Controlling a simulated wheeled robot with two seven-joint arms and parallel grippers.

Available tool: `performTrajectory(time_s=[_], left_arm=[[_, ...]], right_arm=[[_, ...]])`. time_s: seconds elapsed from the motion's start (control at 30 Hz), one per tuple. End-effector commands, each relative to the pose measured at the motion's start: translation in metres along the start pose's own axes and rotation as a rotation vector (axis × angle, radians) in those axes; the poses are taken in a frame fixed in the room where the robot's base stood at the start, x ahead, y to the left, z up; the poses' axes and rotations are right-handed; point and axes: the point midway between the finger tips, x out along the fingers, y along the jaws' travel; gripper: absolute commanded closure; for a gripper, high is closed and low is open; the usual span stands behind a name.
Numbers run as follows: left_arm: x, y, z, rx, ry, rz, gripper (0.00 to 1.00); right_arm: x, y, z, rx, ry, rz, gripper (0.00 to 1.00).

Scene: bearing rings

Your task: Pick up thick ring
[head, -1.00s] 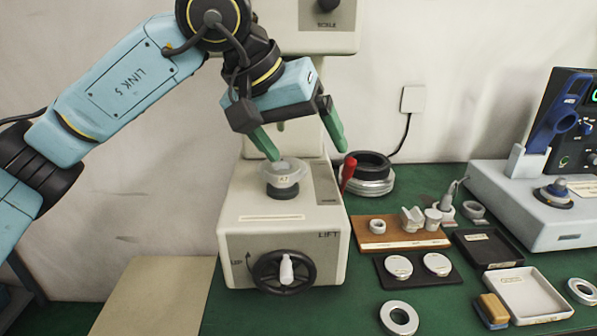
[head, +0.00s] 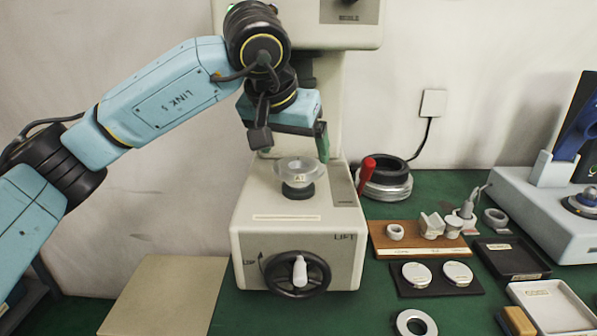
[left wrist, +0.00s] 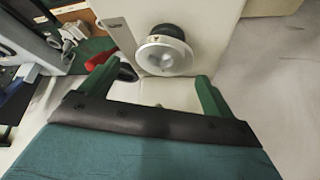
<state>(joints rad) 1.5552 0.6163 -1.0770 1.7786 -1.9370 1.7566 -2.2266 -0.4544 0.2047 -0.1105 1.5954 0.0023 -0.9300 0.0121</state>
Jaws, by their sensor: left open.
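The left wrist view shows both fingers (left wrist: 155,86) spread wide. My right gripper is not in view.
The lift machine (head: 297,226) has a front handwheel (head: 297,273) and a column behind. A wooden board (head: 418,245), small rings, a loose ring (head: 417,322), a black tray (head: 511,258) and a white tray (head: 553,307) lie on the green table.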

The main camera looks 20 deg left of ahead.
Motion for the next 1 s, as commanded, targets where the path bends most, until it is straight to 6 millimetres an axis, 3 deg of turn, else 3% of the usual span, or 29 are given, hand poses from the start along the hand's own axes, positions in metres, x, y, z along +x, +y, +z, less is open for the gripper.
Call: performTrajectory(time_s=[0.2,0.53,1.0], left_arm=[[0.033,0.000,0.002,-0.002,-0.003,0.000,0.11],[0.039,0.000,0.001,-0.001,-0.001,0.000,0.11],[0.037,0.000,0.000,-0.002,0.002,0.000,0.71]], right_arm=[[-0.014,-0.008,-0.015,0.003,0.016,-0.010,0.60],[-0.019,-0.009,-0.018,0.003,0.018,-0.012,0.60],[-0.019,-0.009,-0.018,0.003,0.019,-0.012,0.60]])
